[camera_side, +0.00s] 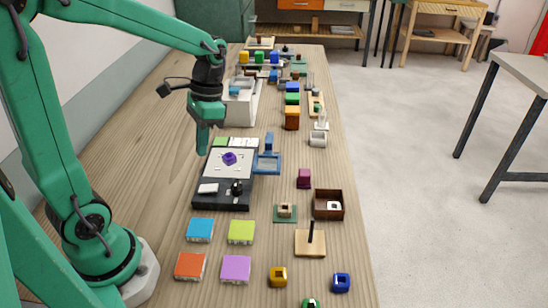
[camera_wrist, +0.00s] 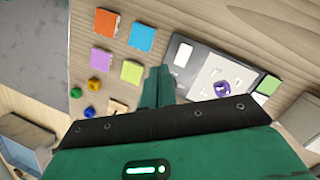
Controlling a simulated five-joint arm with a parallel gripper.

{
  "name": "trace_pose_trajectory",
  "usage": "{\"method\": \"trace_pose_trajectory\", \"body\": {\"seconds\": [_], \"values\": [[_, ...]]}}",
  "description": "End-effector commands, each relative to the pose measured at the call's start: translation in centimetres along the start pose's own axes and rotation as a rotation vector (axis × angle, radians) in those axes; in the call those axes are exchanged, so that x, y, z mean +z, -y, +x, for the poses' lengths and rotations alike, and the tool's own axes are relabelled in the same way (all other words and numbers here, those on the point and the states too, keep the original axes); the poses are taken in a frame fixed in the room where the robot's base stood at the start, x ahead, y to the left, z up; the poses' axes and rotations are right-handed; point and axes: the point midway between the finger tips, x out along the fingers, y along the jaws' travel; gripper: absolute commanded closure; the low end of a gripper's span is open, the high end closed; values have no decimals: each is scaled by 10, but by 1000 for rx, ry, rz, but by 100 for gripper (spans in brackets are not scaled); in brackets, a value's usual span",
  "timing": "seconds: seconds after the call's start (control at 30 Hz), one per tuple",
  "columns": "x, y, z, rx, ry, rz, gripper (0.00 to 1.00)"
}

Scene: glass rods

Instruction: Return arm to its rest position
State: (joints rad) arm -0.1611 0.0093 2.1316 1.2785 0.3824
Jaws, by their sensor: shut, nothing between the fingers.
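My green arm reaches over the wooden table from the left in the side view. My gripper (camera_side: 203,150) points down, above the left edge of a dark board with a white panel, and its fingers are together with nothing held. In the wrist view my gripper (camera_wrist: 158,72) shows as closed green fingers, beside the board's edge. The dark board (camera_side: 203,201) carries a purple piece (camera_side: 229,158), a white block (camera_side: 208,188) and a small black knob (camera_side: 236,187). The purple piece also shows in the wrist view (camera_wrist: 222,89).
Blue (camera_side: 199,230), lime (camera_side: 241,232), orange (camera_side: 190,266) and violet (camera_side: 236,269) blocks lie near the front. A blue frame (camera_side: 267,161), a brown box (camera_side: 329,204) and a peg on a base (camera_side: 310,242) stand to the right. Several coloured blocks stand at the back. Bare wood lies left of the board.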

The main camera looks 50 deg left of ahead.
Motion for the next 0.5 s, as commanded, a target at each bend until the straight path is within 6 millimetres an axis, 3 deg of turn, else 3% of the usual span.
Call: {"method": "trace_pose_trajectory", "body": {"seconds": [0.5], "values": [[29,-34,-35,-118,-375,-106,100]]}}
